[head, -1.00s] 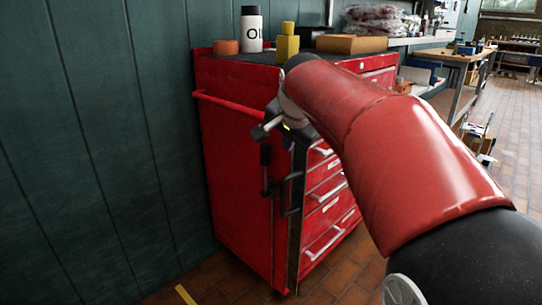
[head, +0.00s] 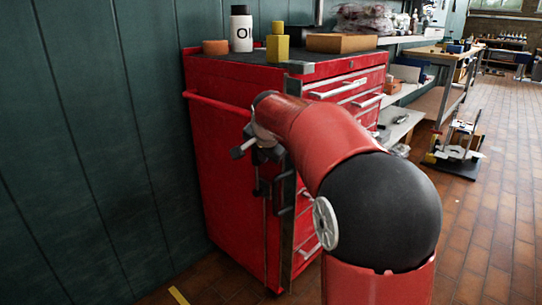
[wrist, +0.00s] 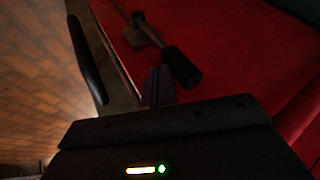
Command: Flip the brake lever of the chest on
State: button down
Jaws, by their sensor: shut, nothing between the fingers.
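The red tool chest (head: 225,170) stands against the dark wall. Its brake lever (head: 263,187) is on the side panel near the front edge; in the wrist view it shows as a black grip (wrist: 182,68) on a thin rod running to a small block. In the head view, the lever's upper part is crowded by my gripper (head: 272,155), which is largely hidden behind my wrist. In the wrist view my gripper (wrist: 158,75) is shut and empty, with its fingertips right beside the grip. I cannot tell whether they touch.
A black curved handle (wrist: 88,60) stands out at the chest's front edge. Brick floor (head: 470,225) is open at right.

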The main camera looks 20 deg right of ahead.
jog(key=shift+w, duration=0.15)
jog(key=shift+w+a+r+p, duration=0.25)
jog(key=shift+w+a+p, duration=0.3)
jog(key=shift+w, duration=0.3)
